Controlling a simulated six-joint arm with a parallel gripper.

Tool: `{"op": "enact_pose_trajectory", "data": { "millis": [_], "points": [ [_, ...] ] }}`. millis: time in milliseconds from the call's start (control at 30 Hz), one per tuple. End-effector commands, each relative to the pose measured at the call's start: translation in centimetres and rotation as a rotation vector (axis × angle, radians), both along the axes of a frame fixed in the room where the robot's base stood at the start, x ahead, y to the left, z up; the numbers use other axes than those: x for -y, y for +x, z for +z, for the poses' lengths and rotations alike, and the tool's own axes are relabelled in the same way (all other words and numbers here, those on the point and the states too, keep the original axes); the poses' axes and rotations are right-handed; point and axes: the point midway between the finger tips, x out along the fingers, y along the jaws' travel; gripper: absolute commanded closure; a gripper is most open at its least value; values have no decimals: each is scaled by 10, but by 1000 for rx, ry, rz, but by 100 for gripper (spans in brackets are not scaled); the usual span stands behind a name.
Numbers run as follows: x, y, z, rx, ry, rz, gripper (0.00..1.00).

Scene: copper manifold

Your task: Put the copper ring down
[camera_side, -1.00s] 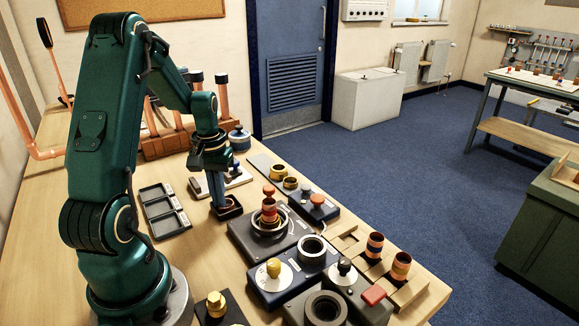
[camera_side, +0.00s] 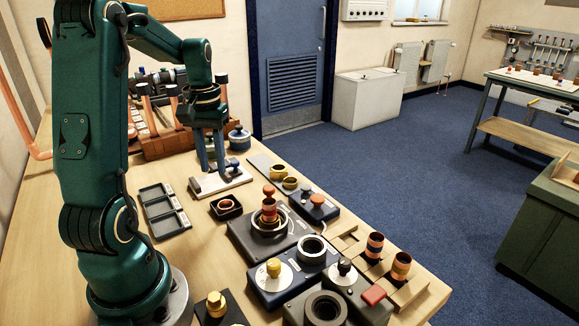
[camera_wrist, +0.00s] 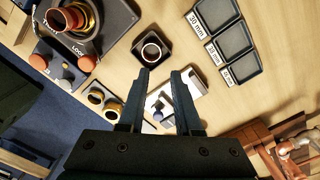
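The copper ring (camera_side: 226,204) lies in a small dark square tray (camera_side: 238,212) on the bench. In the wrist view, the ring (camera_wrist: 152,51) sits inside the same dark tray (camera_wrist: 137,45), just beyond my fingertips. My gripper (camera_side: 211,170) is raised behind the tray in the side view, above a white plate, and is clear of the ring. In the wrist view, my gripper (camera_wrist: 161,73) has its two fingers apart with nothing between them.
A three-part tray (camera_side: 165,210) stands left of the ring. Its compartments carry size labels (camera_wrist: 197,22) in the wrist view. A white plate with a blue knob (camera_side: 233,167) is under my gripper. Several fixtures with knobs (camera_side: 268,230) crowd the right. Copper pipes stand behind.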

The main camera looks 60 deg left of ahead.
Motion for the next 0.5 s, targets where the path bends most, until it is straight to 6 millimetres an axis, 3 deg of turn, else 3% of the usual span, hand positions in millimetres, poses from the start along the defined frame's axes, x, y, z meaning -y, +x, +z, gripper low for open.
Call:
{"op": "enact_pose_trajectory", "data": {
  "millis": [100, 333, 500],
  "points": [
    [0, 1, 20, 4, 4, 0, 67],
    [3, 1, 38, 3, 1, -7, 67],
    [36, 9, 51, 45, 45, -108, 67]
  ]
}}
